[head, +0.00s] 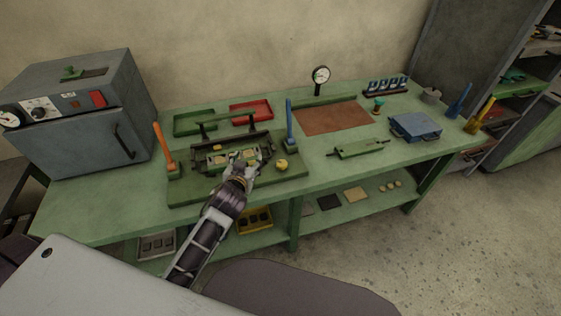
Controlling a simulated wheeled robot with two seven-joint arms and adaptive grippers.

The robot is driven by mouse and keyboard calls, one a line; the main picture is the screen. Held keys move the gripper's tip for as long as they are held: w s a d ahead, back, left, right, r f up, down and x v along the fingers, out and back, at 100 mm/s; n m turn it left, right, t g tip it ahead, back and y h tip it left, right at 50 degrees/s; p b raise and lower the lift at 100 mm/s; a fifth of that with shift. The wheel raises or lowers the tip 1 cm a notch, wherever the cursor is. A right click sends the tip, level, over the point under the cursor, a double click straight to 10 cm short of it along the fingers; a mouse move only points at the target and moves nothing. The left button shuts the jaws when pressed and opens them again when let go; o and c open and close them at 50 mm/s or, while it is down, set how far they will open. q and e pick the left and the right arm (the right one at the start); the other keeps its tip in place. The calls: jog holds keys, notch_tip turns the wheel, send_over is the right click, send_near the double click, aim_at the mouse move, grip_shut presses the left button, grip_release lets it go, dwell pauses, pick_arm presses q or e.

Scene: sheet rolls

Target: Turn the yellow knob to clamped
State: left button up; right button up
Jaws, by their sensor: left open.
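The yellow knob (281,164) stands on the right part of the dark green base plate (195,192) on the bench. My left gripper (243,163) is open over the front of the fixture (213,160), a short way left of the knob and apart from it. Small yellowish pieces show on the fixture by the fingertips, partly hidden by the gripper. I cannot read the knob's setting at this size. My right gripper is not in view.
An orange lever (161,146) and a blue lever (289,128) stand upright either side of the fixture. A grey oven (75,115) is at left; green (195,122) and red (251,111) trays lie behind. The bench right of the knob is clear up to a green bar tool (358,149).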

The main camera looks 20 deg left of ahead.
pick_arm(q)
jog(key=w+d+r+m+t+h, duration=0.2)
jog(key=w+d+r+t+h, duration=0.15)
jog(key=r, duration=0.45)
jog(key=w+d+r+m+t+h, duration=0.1)
jog(key=w+d+r+t+h, duration=0.2)
jog(key=r, duration=0.6)
jog(key=d+r+m+g+h, duration=0.4)
jog(key=d+m+g+h, duration=0.3)
jog(key=d+m+h, duration=0.55)
notch_tip(320, 180, down, 10)
jog(key=a+m+g+y, duration=0.1)
jog(key=m+g+y, duration=0.1)
jog(key=g+y, duration=0.45)
jog(key=a+f+n+g+y, duration=0.4)
jog(key=a+n+y, duration=0.1)
jog(key=a, duration=0.8)
jog(key=shift+s+a+f+y, duration=0.15)
jog(key=shift+s+a+y, duration=0.1)
jog(key=shift+y, duration=0.3)
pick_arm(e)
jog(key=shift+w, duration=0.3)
